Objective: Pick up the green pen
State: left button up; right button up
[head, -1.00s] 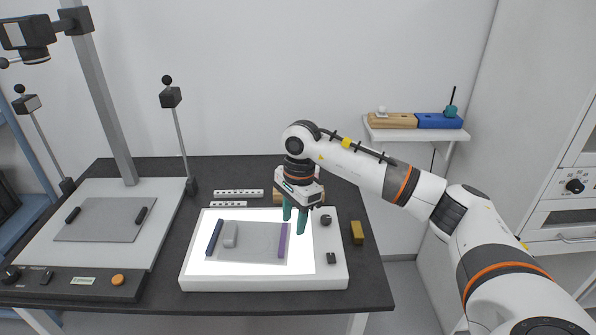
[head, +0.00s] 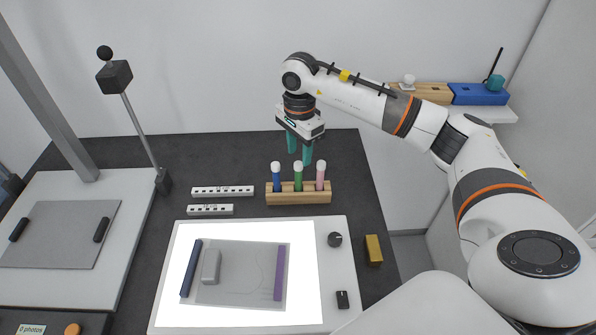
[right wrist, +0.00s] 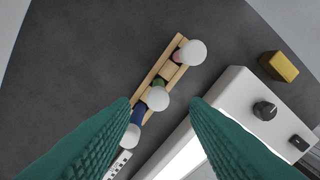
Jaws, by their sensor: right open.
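The green pen (head: 298,178) stands upright, white cap up, in the middle of a wooden holder (head: 298,198), between a blue pen (head: 276,178) and a pink pen (head: 320,177). In the right wrist view the green pen's white cap (right wrist: 155,98) shows between the fingers' tips, beyond them. My right gripper (head: 300,158) is open and empty, its teal fingers pointing down above and behind the holder in the head view. The fingers also show large in the right wrist view (right wrist: 161,103). My left gripper is not in view.
A lit white light box (head: 334,290) with a grey sheet and bars lies in front of the holder. White scale bars (head: 222,190) lie left of it, a yellow block (head: 373,249) lies right. A shelf (head: 500,112) holds wooden and blue blocks.

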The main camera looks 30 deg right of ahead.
aim_at(299, 164)
notch_tip(299, 164, down, 4)
jog(key=shift+s+a+r, duration=0.1)
jog(key=shift+r, duration=0.05)
jog(key=shift+f+p, duration=0.35)
jog(key=shift+f, duration=0.25)
notch_tip(299, 164, down, 4)
jog(key=shift+r+p, duration=0.2)
jog(key=shift+p, duration=0.2)
jog(key=shift+w+f, duration=0.2)
jog(key=shift+f, duration=0.25)
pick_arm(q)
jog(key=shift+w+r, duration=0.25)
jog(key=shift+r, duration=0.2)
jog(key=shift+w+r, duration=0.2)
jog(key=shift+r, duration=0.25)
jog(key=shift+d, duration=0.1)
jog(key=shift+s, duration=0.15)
pick_arm(e)
grip_shut()
